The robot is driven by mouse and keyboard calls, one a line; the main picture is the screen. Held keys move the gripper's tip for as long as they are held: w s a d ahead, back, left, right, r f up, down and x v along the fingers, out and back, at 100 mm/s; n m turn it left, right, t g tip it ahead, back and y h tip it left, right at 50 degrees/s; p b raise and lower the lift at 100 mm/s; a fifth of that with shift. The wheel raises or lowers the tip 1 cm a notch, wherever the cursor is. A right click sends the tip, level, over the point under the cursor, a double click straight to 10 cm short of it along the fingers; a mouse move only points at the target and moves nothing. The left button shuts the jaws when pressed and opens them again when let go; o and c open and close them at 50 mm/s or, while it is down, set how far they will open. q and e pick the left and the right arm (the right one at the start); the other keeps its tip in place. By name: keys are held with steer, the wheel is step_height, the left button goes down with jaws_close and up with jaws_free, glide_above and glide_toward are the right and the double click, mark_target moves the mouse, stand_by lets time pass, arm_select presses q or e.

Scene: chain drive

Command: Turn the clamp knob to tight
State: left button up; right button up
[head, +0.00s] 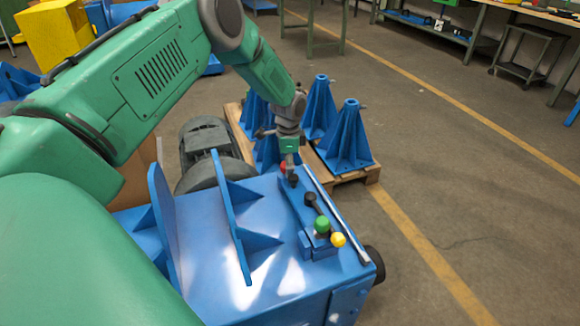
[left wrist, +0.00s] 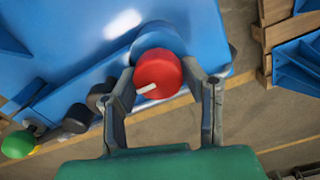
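The clamp knob (left wrist: 159,73) is round and red with a white pointer mark, seen from above in the left wrist view. Its mark points left and slightly down in that view. My left gripper (left wrist: 160,68) has one finger on each side of the knob, and both fingertips appear to touch its rim. In the head view my left gripper (head: 290,165) reaches down at the far end of the blue machine top (head: 290,270). Only a sliver of the red knob (head: 283,168) shows there beside the fingers. My right gripper is not in view.
A black-handled lever (head: 311,199), a green ball knob (head: 322,225) and a yellow ball knob (head: 338,240) stand along the machine top near the gripper. A grey motor (head: 207,150) lies left of it. Blue stands (head: 347,140) sit on a wooden pallet behind.

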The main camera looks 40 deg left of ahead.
arm_select(q)
steer(key=shift+a, duration=0.25)
steer(key=shift+r, duration=0.2)
step_height(320, 180, up, 12)
steer(key=shift+a+f, duration=0.1)
steer(key=shift+f, duration=0.15)
stand_by(0.5)
